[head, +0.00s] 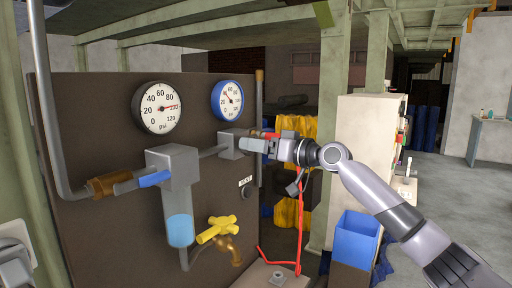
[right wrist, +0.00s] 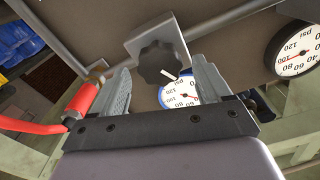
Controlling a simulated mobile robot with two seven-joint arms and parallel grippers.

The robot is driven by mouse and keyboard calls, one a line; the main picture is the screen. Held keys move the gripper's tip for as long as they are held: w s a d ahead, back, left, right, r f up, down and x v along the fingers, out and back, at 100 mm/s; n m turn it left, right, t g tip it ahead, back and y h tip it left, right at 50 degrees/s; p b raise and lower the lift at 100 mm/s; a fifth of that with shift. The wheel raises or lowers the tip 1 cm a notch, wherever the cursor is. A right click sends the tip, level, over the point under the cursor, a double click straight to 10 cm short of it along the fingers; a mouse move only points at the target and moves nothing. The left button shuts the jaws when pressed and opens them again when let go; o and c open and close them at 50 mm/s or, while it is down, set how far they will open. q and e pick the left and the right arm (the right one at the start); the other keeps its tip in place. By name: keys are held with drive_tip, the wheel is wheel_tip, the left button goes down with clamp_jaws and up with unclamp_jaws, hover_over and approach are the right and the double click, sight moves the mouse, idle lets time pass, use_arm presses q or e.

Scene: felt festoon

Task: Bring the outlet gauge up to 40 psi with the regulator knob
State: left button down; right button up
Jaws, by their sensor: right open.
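The regulator is a grey block (head: 234,144) on a pipe on the brown panel. Its dark lobed knob with a white mark (right wrist: 161,62) shows in the right wrist view; in the head view my gripper hides it. My right gripper (head: 250,144) is open in front of the knob, its fingers on either side of it in the right wrist view (right wrist: 161,72); I cannot tell whether they touch it. A blue-rimmed gauge (head: 229,101) is above the regulator; its needle is too small to read surely. A black-rimmed gauge (head: 157,108) to its left reads about 100.
A filter with a blue bowl (head: 180,231) and a yellow valve handle (head: 218,230) are on the panel, left of and below the regulator. A blue bin (head: 356,238) stands at right.

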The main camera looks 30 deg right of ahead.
drive_tip(key=b+v, duration=0.2)
drive_tip(key=v, duration=0.4)
idle(0.5)
drive_tip(key=s+a+f+g+h+p, duration=0.1)
drive_tip(key=a+f, duration=0.3)
drive_tip(key=f, duration=0.7)
drive_tip(key=s+a+f+g, duration=0.15)
drive_tip(key=a+f, duration=0.25)
drive_tip(key=f, duration=0.7)
drive_tip(key=s+a+f+g+h+p, duration=0.15)
drive_tip(key=a+f, duration=0.25)
drive_tip(key=f, duration=0.7)
drive_tip(key=s+a+f, duration=0.3)
drive_tip(key=s+f, duration=0.2)
drive_tip(key=s, duration=0.2)
drive_tip(key=s+a+f+g+h, duration=0.1)
drive_tip(key=s+a+f, duration=0.2)
drive_tip(key=s+f, duration=0.2)
drive_tip(key=s+a+f+n+g+h, duration=0.1)
drive_tip(key=s+a+f, duration=0.3)
drive_tip(key=s, duration=0.7)
wheel_tip(320, 180, down, 2)
drive_tip(key=shift+s+f+p, duration=0.1)
drive_tip(key=shift+s+p, duration=0.05)
drive_tip(key=shift+p, duration=0.2)
